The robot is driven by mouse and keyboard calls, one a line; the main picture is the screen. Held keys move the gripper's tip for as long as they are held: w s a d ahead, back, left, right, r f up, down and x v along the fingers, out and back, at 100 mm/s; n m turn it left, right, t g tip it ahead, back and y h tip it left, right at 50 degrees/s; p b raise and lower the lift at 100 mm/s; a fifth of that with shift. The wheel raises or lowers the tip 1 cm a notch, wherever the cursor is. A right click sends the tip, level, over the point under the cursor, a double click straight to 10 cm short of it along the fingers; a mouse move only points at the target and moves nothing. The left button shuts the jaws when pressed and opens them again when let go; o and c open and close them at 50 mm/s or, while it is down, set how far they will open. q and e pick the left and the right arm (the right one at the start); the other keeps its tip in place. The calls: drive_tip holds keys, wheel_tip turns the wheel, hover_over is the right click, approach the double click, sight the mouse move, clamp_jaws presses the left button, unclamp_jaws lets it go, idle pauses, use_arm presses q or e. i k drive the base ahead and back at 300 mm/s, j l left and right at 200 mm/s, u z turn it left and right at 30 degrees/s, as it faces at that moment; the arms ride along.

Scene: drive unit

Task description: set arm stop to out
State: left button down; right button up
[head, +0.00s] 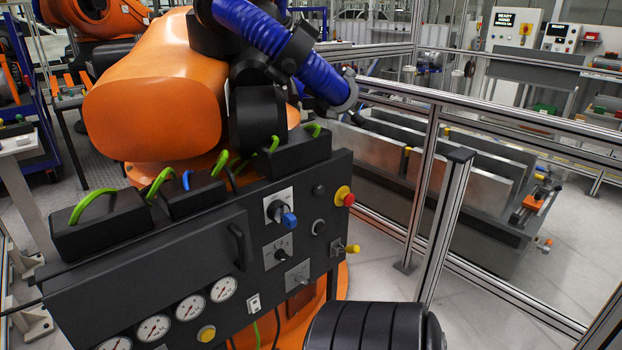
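A red mushroom button on a yellow collar (344,196) sits at the upper right of the dark control panel (190,265). It looks like the arm stop, though I can read no label on it. I cannot tell from this distance and angle whether the button is pressed in or out. Nothing covers it. Neither of my grippers shows in the head view.
A blue rotary knob (287,218), a black knob (281,253), a yellow-tipped part (352,249) and several gauges (153,328) are on the panel. A big orange robot arm (160,100) stands behind it. Metal fence posts (446,225) rise to the right. A dark ribbed cylinder (368,326) is in front.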

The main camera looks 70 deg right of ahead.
sight(349, 200)
drive_tip(key=z, duration=2.5)
